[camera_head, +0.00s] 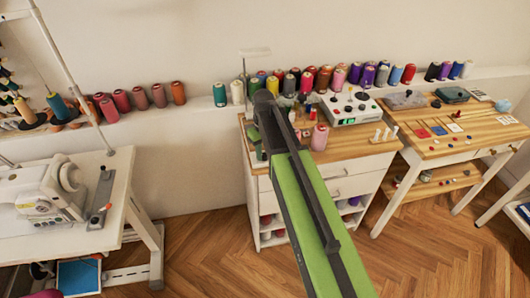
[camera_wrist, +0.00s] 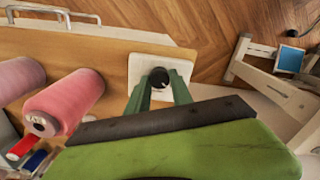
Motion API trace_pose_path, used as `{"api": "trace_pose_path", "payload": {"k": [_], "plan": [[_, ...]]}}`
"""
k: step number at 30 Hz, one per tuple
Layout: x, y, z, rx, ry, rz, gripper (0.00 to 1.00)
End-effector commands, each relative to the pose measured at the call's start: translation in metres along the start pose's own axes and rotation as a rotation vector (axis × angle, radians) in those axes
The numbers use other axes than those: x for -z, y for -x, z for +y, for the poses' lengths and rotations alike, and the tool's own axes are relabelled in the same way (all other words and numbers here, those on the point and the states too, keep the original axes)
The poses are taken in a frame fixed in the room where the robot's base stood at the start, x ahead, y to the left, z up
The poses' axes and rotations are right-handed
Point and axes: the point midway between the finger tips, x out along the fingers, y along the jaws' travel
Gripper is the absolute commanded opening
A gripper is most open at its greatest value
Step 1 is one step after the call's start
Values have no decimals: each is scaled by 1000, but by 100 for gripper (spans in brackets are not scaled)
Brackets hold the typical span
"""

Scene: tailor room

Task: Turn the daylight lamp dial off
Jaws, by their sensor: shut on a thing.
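In the wrist view a round black dial (camera_wrist: 159,76) sits on a white square plate (camera_wrist: 140,65) at the edge of the wooden top. My gripper (camera_wrist: 161,88) has its two green fingers on either side of the dial and is shut on it. A pale mark shows on the dial's face, too small to read. In the head view my arm covers the dial and the gripper tips.
Pink thread spools (camera_wrist: 68,100) stand close left of the dial in the wrist view. In the head view, a white control box (camera_head: 350,106) and spools crowd the wooden-topped cabinet (camera_head: 350,146). A sewing machine (camera_head: 45,190) is left; open floor lies between.

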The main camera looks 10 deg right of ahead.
Motion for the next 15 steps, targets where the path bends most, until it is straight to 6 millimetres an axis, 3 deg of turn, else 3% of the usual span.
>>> {"api": "trace_pose_path", "payload": {"k": [6, 7, 12, 15], "plan": [[-3, -1, -1, 3, -1, -9, 0], [-3, -1, -1, 3, -1, -9, 28], [-2, -1, -1, 2, -1, -7, 49], [-2, 0, 0, 1, -1, -5, 49]]}}
